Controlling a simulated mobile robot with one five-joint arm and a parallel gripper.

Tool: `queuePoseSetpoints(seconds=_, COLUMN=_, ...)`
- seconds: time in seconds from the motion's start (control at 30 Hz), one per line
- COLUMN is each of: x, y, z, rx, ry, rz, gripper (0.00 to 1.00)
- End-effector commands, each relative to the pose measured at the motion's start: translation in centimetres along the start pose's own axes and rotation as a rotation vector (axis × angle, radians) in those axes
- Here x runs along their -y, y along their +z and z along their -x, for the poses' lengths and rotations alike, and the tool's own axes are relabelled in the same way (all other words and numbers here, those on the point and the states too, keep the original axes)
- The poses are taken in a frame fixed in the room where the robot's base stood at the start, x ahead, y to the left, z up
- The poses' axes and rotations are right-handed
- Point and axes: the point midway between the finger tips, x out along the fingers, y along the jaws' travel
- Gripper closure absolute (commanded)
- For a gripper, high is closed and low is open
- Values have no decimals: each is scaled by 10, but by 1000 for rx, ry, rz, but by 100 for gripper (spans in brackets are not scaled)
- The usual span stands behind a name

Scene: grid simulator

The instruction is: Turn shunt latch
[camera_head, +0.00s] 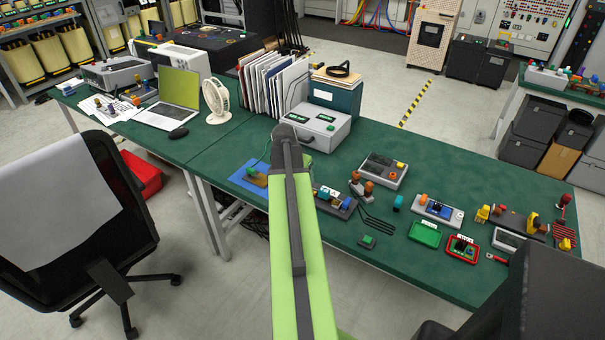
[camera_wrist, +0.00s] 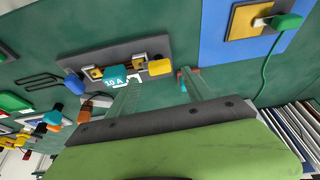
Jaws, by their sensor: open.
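A dark grey shunt plate (camera_wrist: 108,62) lies across the upper left of the wrist view. It bears a teal block (camera_wrist: 115,76) marked "10 A", a yellow knob (camera_wrist: 160,68) and a blue knob (camera_wrist: 74,84). In the head view the plate (camera_head: 333,202) shows just right of my arm, partly covered. Which part is the latch I cannot tell for certain. My gripper (camera_wrist: 160,80) is open in the wrist view, its fingers apart and pointing at the plate's lower edge near the yellow knob. I see nothing held between them. My arm hides the gripper in the head view.
A blue mat (camera_head: 247,180) with a green-knobbed block lies left of my arm. A grey meter box (camera_head: 382,171), a green tray (camera_head: 425,234) and a red tray (camera_head: 462,249) lie to the right. A grey case (camera_head: 316,127) stands behind. Black leads lie beside the plate.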

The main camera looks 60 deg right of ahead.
Motion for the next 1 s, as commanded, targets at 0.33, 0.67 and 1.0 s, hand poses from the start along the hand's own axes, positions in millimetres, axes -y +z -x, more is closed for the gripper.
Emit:
queuePoseSetpoints(seconds=0.33, x=-1, y=-4, z=100, rx=0, ry=0, rz=2, gripper=40)
queuePoseSetpoints(seconds=0.67, x=0, y=0, z=130, rx=0, ry=0, rz=1, gripper=40)
queuePoseSetpoints(seconds=1.0, x=0, y=0, z=128, rx=0, ry=-1, rz=1, gripper=40)
